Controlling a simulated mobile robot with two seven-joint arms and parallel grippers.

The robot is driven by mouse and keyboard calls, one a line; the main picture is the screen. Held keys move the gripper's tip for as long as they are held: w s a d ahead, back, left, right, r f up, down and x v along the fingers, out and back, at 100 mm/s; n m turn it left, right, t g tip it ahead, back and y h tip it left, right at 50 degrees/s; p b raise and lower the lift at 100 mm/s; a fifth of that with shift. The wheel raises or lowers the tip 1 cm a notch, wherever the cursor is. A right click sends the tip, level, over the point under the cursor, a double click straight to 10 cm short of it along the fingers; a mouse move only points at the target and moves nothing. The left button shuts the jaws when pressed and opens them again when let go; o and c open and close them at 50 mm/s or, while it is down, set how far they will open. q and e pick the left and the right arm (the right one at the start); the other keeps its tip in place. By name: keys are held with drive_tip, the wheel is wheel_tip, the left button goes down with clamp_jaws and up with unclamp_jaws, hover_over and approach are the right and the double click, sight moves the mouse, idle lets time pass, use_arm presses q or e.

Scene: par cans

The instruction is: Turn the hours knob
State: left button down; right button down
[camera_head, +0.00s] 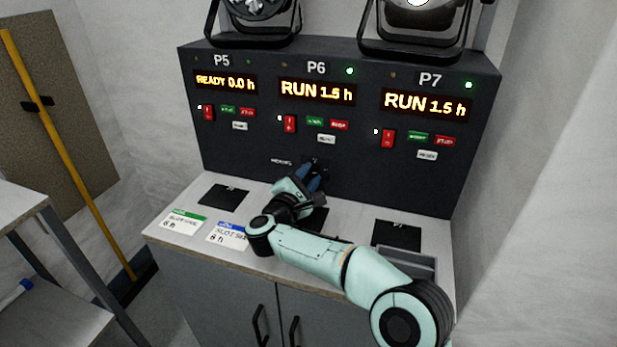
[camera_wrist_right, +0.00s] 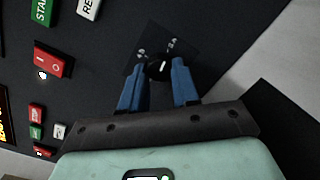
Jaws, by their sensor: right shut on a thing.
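The hours knob is a small black dial (camera_wrist_right: 157,68) with a white mark, on a dark plate low on the front of the dark control panel (camera_head: 257,157). A "HOURS" label (camera_head: 281,161) is left of it in the head view. My right gripper (camera_head: 313,177) has its blue fingers on either side of the knob and is shut on it; its fingers (camera_wrist_right: 157,80) also show in the right wrist view. The P5 display (camera_head: 226,82) reads READY 0.0 h. The P6 display (camera_head: 317,91) and P7 display (camera_head: 425,103) read RUN 1.5 h. My left gripper is out of view.
Red switches and green, red and white buttons sit under each display. Two lamps (camera_head: 252,8) (camera_head: 418,5) stand on top. On the counter are black pads (camera_head: 224,195) (camera_head: 396,233), a green-striped card (camera_head: 184,221) and a blue-striped card (camera_head: 228,235). A grey tray (camera_head: 425,262) is at right.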

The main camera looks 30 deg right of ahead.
drive_tip(key=shift+m, duration=0.7)
drive_tip(key=c, duration=0.8)
unclamp_jaws()
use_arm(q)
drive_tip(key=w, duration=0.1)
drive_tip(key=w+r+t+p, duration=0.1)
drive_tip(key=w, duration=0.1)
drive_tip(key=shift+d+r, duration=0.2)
use_arm(e)
drive_tip(key=v, duration=1.3)
drive_tip(key=shift+s+a+r, duration=0.15)
drive_tip(key=shift+a+r, duration=0.05)
use_arm(q)
drive_tip(key=shift+p, duration=0.35)
